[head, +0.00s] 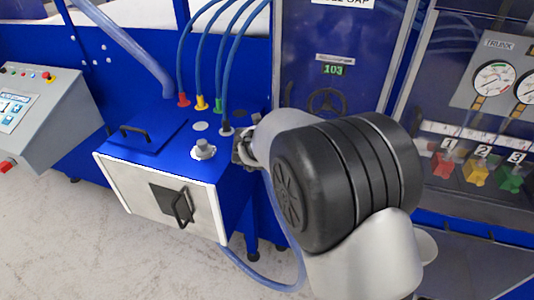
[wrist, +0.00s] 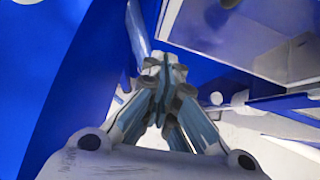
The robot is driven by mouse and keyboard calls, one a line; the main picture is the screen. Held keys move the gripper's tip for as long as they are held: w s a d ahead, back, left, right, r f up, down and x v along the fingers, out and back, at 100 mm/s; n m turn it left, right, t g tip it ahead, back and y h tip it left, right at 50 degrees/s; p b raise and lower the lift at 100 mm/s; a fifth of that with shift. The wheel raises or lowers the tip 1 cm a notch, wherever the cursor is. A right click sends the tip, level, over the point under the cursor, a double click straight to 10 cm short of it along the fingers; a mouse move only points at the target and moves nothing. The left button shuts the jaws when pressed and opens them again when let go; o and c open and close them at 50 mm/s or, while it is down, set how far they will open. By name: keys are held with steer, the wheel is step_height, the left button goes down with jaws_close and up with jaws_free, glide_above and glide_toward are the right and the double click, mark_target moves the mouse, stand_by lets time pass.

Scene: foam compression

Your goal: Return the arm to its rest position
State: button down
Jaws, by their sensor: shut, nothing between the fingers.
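My gripper shows in the wrist view (wrist: 163,65) with its fingers closed together and nothing between them. In the head view, my arm's large black joint and grey links fill the right of centre and hide most of the gripper. A small grey part of the wrist end shows beside the right side of the blue and white box (head: 160,195). Whether it touches the box cannot be told.
The box has a black handle on its white front and a grey knob (head: 203,149) on top. Blue hoses (head: 228,62) rise from its coloured fittings. A control console (head: 38,115) stands at left. Gauges (head: 493,78) and numbered valves (head: 478,168) are at right. Floor is clear at lower left.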

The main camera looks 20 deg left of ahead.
steer(key=s+d+r+n+t+y+b, duration=0.15)
steer(key=d+r+n, duration=0.25)
steer(key=r, duration=0.4)
steer(key=d+r+n+y+p, duration=0.1)
steer(key=d+r+n+y, duration=0.15)
steer(key=r+n, duration=0.35)
steer(key=s+d+r+n+b, duration=0.2)
steer(key=s+d+r+n, duration=0.3)
steer(key=d+n, duration=0.15)
steer(key=s+d+f+n+g+h, duration=0.2)
steer(key=s+d+n, duration=0.3)
steer(key=s+d, duration=0.4)
steer(key=s+d+f+n+g+h+b, duration=0.1)
steer(key=s+d+f+n+h, duration=0.1)
steer(key=s+d+f+n, duration=0.3)
steer(key=s+d+f+n+g+h+b, duration=0.1)
steer(key=s+d+f+n+g, duration=0.1)
steer(key=s+d+n, duration=0.5)
steer(key=s+d+f, duration=0.1)
steer(key=s+d, duration=0.4)
steer(key=d, duration=0.1)
steer(key=shift+s+f+g+h, duration=0.35)
steer(key=shift+s+f+h, duration=0.05)
